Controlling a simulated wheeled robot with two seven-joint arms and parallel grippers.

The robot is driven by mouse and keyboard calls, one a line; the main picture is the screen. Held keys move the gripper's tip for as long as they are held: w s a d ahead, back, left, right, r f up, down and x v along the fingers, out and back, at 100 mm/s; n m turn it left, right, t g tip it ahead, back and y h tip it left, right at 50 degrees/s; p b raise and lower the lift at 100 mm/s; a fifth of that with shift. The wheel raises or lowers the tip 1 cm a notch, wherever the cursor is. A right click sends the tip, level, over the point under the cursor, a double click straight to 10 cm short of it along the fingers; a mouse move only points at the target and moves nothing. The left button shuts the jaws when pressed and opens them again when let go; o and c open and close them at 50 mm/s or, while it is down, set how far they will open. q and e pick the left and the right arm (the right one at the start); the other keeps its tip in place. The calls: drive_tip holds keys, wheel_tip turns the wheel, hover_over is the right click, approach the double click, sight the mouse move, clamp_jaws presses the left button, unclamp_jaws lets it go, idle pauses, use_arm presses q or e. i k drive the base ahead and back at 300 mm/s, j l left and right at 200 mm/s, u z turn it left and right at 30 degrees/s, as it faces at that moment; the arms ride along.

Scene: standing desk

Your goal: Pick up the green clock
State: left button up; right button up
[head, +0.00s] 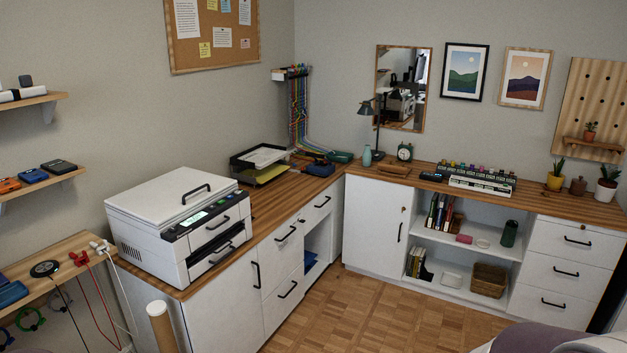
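The green clock (405,152) is small and round with a dark green case and a pale face. It stands upright on the wooden counter (520,203) by the far wall, below the mirror. A wooden tray (393,170) lies just in front of it, and a blue-grey vase (367,156) and a dark desk lamp (368,110) stand to its left. Neither of my grippers is in view.
A white printer (180,225) fills much of the left counter, with a paper tray (262,160) behind it. A rack of small bottles (480,180) stands right of the clock. The parquet floor (370,300) between the cabinets is clear.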

sight(406, 150)
drive_tip(key=i+l+z, duration=0.25)
drive_tip(key=i, duration=0.35)
drive_tip(key=i+z, duration=0.2)
drive_tip(key=i, duration=0.45)
drive_tip(key=i+j+z, duration=0.1)
drive_tip(key=i+z, duration=0.15)
drive_tip(key=i, duration=0.35)
drive_tip(key=i+j+z, duration=0.2)
drive_tip(key=i, duration=0.45)
drive_tip(key=i+j+z, duration=0.15)
drive_tip(key=i, duration=0.4)
drive_tip(key=i+j+z, duration=0.15)
drive_tip(key=i+j, duration=0.15)
drive_tip(key=i, duration=0.25)
drive_tip(key=i+j+z, duration=0.2)
drive_tip(key=i+j, duration=0.15)
drive_tip(key=i, duration=0.2)
drive_tip(key=i+j+z, duration=0.15)
drive_tip(key=i+j, duration=0.25)
drive_tip(key=i+j+z, duration=0.45)
drive_tip(key=j, duration=0.4)
drive_tip(key=i, duration=0.1)
